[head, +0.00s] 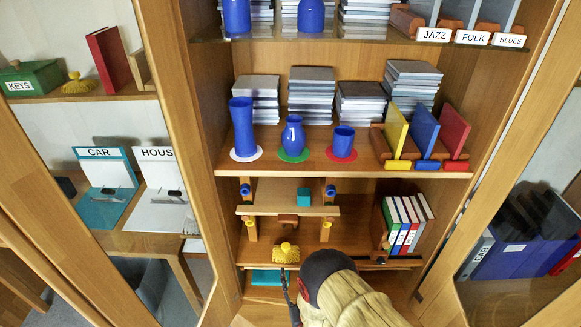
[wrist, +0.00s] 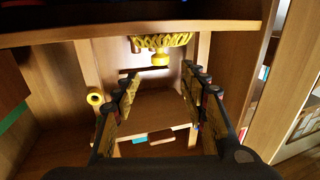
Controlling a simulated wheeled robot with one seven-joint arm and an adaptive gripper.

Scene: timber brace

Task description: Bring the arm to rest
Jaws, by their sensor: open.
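My gripper (wrist: 163,82) is open in the wrist view, its two black-and-yellow fingers apart with nothing between them. In the head view my arm comes in from the bottom and mostly hides the gripper (head: 291,296), which is low in front of the cabinet. A yellow ribbed piece with a knob (head: 286,252) sits just beyond the gripper on the lower shelf. It also shows in the wrist view (wrist: 161,45), ahead of the fingertips and apart from them. A wooden frame (head: 270,210) with blue and yellow pegs stands behind it.
A teal block (head: 304,197) rests on the frame's board. Binders (head: 406,225) stand to the right. Above are blue vases (head: 243,128) and colored panels (head: 424,130). Cabinet side walls (head: 187,110) flank the arm. The wrist view shows a shelf edge (wrist: 60,38) close by.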

